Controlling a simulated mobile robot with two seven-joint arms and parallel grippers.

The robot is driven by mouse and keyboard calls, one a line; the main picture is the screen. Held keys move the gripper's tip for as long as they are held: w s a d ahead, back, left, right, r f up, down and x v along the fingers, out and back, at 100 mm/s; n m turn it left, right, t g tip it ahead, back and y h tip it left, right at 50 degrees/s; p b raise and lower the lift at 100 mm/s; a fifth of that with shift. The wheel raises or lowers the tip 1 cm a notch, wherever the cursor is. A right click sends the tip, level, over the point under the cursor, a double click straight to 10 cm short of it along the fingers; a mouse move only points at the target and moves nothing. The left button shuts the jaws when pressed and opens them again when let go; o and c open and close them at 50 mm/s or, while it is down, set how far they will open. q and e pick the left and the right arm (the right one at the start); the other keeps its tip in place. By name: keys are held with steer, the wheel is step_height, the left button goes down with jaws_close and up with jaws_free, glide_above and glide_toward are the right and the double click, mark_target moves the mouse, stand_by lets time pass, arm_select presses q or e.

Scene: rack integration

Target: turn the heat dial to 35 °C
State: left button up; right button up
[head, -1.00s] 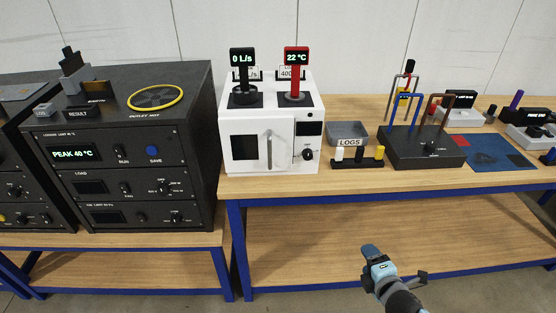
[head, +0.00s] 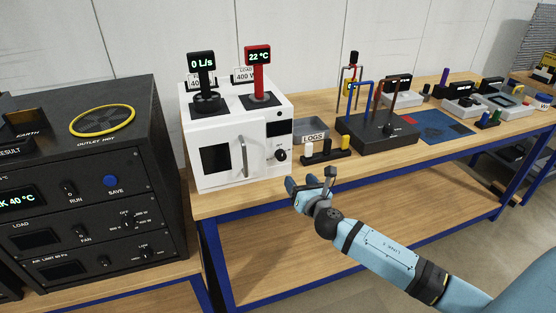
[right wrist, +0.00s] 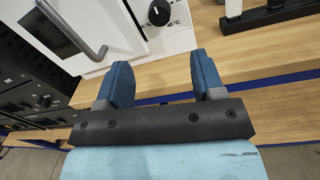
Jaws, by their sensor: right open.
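The white oven (head: 236,145) stands on the wooden bench, with a black dial (head: 281,155) at the lower right of its front. The right wrist view shows the dial (right wrist: 160,12) at the top edge, with small °C marks around it. I cannot read its setting. My right gripper (head: 311,183) is open and empty, in front of the bench edge, below and right of the dial. Its blue fingers (right wrist: 163,78) point toward the oven and are apart from it. A red-stemmed display (head: 258,57) on the oven reads 22 °C. My left gripper is not in view.
The oven's door handle (head: 243,155) sticks out left of the dial. A rack with colored pegs (head: 326,152) and a grey LOGS tray (head: 312,132) stand right of the oven. A black equipment rack (head: 88,180) stands at left. Floor in front of the bench is free.

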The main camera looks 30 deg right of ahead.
mark_target(282, 158)
steer(key=w, duration=0.4)
steer(key=w+d, duration=0.1)
steer(key=w, duration=0.3)
steer(key=w+d, duration=0.1)
steer(key=w, duration=0.3)
steer(key=shift+s, duration=0.1)
steer(key=c, duration=0.9)
